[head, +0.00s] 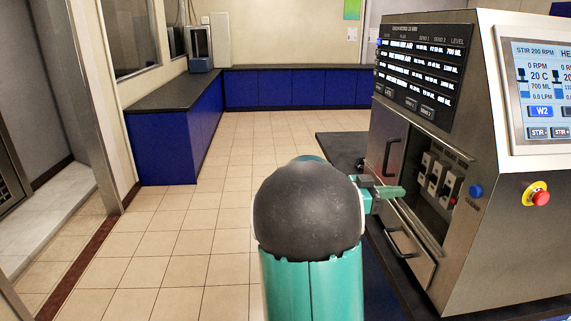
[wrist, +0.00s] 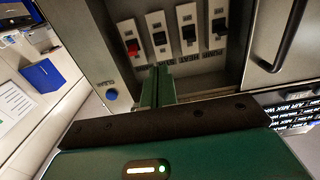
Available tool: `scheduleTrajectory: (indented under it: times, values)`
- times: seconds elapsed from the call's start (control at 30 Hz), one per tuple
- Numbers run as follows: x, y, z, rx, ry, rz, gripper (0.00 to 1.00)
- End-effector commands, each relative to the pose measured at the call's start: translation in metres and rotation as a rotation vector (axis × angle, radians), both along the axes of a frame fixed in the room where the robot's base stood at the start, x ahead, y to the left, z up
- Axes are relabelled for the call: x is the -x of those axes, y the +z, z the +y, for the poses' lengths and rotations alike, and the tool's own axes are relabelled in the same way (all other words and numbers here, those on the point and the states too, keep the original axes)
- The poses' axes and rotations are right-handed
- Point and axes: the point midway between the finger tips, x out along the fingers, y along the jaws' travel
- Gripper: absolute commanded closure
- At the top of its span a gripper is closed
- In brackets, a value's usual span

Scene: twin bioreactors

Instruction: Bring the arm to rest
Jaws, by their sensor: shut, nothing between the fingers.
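My gripper (head: 390,191) is in front of the steel bioreactor cabinet (head: 500,240), by its open switch recess. The green fingers are together and hold nothing. In the wrist view my gripper (wrist: 157,88) points toward the recess, below the row of switches in that picture. I cannot tell whether the fingertips touch anything. The recess holds several rocker switches (head: 438,178); the one with a red rocker (wrist: 132,46) is at the left end in the wrist view. My arm's dark rounded joint and teal link fill the lower middle of the head view.
A panel with a black handle (head: 391,158) is beside the recess, and a lower handle (head: 399,243) sits below. A blue button (head: 476,190) and red emergency stop (head: 540,197) are on the right. Tiled floor (head: 215,215) is clear on the left, before blue counters (head: 290,89).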

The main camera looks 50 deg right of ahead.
Motion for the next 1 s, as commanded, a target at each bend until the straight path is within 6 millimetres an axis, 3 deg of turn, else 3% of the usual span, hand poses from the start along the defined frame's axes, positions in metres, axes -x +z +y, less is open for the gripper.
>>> scheduleTrajectory:
  times: [0.23,0.37,0.47,0.67,0.8,1.0]
  values:
    - [-0.001,-0.001,0.004,-0.025,0.004,-0.002,1.0]
    - [-0.011,-0.008,0.031,-0.173,0.042,-0.015,1.0]
    - [-0.026,-0.019,0.071,-0.383,0.126,-0.02,1.0]
    - [-0.061,-0.044,0.175,-0.823,0.451,0.027,1.0]
    - [-0.08,-0.056,0.255,-1.058,0.763,0.104,1.0]
    - [-0.093,-0.062,0.373,-1.253,1.291,0.267,1.0]
